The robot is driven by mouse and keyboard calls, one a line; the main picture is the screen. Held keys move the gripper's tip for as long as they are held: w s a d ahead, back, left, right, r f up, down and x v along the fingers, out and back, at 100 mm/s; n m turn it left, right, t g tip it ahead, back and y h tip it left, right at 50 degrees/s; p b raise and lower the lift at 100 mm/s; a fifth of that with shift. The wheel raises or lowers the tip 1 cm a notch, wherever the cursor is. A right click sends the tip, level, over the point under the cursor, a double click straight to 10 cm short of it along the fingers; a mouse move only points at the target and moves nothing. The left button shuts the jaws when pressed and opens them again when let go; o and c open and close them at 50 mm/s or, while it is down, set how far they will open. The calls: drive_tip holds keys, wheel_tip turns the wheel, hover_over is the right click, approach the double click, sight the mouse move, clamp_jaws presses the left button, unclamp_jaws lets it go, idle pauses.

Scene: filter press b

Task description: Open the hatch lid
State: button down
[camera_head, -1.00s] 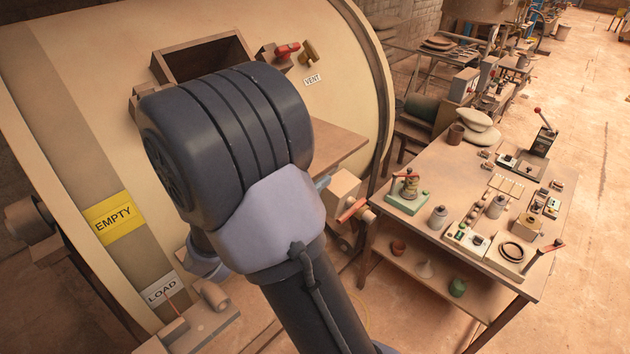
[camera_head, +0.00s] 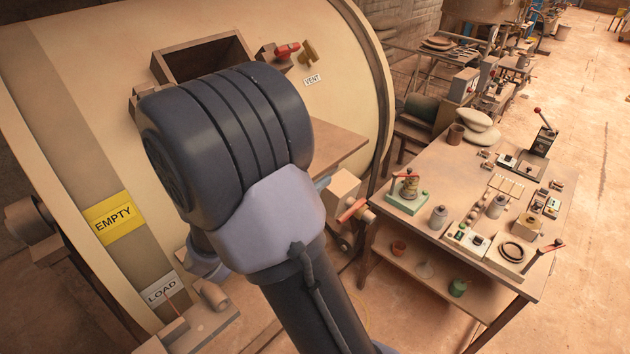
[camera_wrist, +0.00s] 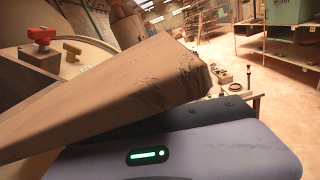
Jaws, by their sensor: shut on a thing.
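The hatch lid is a flat brown plate (camera_head: 337,145) that sticks out from the cream drum (camera_head: 75,110) to the right of my arm, swung away from the opening. The hatch opening (camera_head: 205,60) shows dark inside its brown frame, partly behind my arm. In the wrist view the lid (camera_wrist: 125,95) crosses the picture at a slant, close above my gripper (camera_wrist: 195,118). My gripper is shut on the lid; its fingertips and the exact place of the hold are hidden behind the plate. In the head view my arm hides the gripper.
A red handle (camera_head: 287,50) and a brass vent valve (camera_head: 307,52) sit on the drum right of the opening. A workbench (camera_head: 400,240) with several tools stands to the right. A red-handled valve (camera_head: 352,210) sits between drum and bench. The floor at far right is clear.

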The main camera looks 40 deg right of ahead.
idle(0.4)
wheel_tip(320, 180, up, 5)
drive_tip(key=n+p, duration=0.2)
drive_tip(key=p, duration=0.5)
drive_tip(key=shift+s+r+p, duration=0.15)
drive_tip(key=shift+r+p, duration=0.05)
drive_tip(key=shift+p, duration=0.15)
drive_tip(key=shift+r+n+p, duration=0.5)
drive_tip(key=shift+n+p, duration=0.1)
drive_tip(key=shift+p, duration=0.4)
drive_tip(key=shift+f, duration=0.1)
drive_tip(key=c, duration=1.5)
unclamp_jaws()
drive_tip(key=shift+o, duration=0.2)
